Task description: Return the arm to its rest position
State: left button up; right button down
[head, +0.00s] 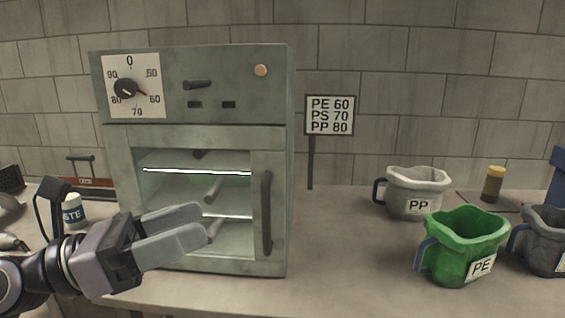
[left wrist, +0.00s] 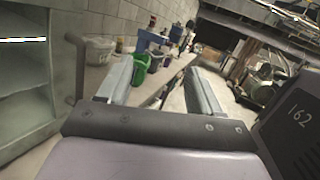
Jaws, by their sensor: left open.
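My left gripper (head: 200,228) is in front of the lower part of the grey-green oven (head: 190,136) in the head view. Its fingers are apart with nothing between them. In the left wrist view its two fingers (left wrist: 155,85) point along the counter, past the oven at the left edge. The oven has a dial at upper left and a glazed front with a vertical handle (head: 266,212) at its right side. My right gripper is in neither view.
A sign (head: 330,115) reads PE 60, PS 70, PP 80. A whitish PP jug (head: 412,190), a green PE jug (head: 462,245) and a grey jug (head: 542,240) stand at the right. A white jar (head: 73,212) is at the left.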

pick_arm(q)
jog(key=w+a+f+n+t+y+p, duration=0.2)
jog(key=a+f+n+t+y, duration=0.3)
jog(key=f+n, duration=0.7)
jog(key=w+a+f+n+t+y+p, duration=0.15)
jog(key=f+n+t+y, duration=0.4)
jog(key=n, duration=1.35)
jog(key=s+f+n+g+y, duration=0.3)
jog(key=s+f+n, duration=0.4)
jog(key=f, duration=0.4)
jog(key=s+a+f+n+g+y+p, duration=0.1)
jog(key=s+f+n+g+y, duration=0.2)
jog(key=s+f+n, duration=0.4)
notch_tip(320, 180, down, 5)
jog(key=shift+s+a+f+n+g, duration=0.2)
jog(key=shift+s+a+n+g, duration=0.1)
jog(key=shift+s+g, duration=0.55)
